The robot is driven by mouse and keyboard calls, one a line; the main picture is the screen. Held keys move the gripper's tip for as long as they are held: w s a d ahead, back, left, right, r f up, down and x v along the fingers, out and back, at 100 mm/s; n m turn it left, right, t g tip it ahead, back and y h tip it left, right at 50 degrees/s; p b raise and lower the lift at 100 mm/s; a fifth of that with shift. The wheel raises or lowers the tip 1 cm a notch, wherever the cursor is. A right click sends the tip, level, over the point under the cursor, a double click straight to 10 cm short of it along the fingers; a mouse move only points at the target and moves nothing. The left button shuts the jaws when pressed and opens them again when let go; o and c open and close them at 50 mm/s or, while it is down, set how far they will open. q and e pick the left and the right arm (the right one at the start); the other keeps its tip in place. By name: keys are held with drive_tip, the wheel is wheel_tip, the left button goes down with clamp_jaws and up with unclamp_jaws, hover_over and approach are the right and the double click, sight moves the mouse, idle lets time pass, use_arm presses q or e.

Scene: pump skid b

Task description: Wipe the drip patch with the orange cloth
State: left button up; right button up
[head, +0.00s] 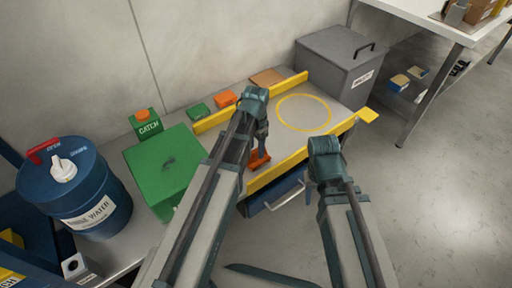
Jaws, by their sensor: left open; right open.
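A small folded orange cloth (225,99) lies at the back, behind the yellow rail. Another orange item (259,160) sits just below my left gripper; I cannot tell whether it is cloth. My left gripper (262,138) is open and points down over the bench, right of the green panel. Whether it touches the orange item is unclear. My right gripper (316,176) is open near the bench's front edge, its fingers mostly hidden by its wrist.
A blue water drum (75,190) and a green can (146,126) with an orange cap stand left. Green (200,112) and tan (267,77) pieces lie at the back. A grey lidded box (335,62) stands right. The yellow ring (303,112) area is clear between yellow rails.

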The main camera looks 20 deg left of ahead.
sight(256, 150)
use_arm(q)
wheel_tip(256, 150, up, 13)
drive_tip(key=p, duration=1.2)
drive_tip(key=shift+f, duration=0.1)
drive_tip(key=s+d+n+y, duration=0.1)
drive_tip(key=s+d+n, duration=0.2)
drive_tip(key=s+d, duration=0.9)
wheel_tip(256, 150, up, 18)
drive_tip(key=s+a+p, duration=0.1)
drive_tip(key=s+p, duration=0.1)
drive_tip(key=p, duration=1.5)
drive_tip(key=shift+s+a+f+n, duration=0.15)
drive_tip(key=shift+a+f+n, duration=0.1)
drive_tip(key=shift+n, duration=0.15)
drive_tip(key=shift+a, duration=0.1)
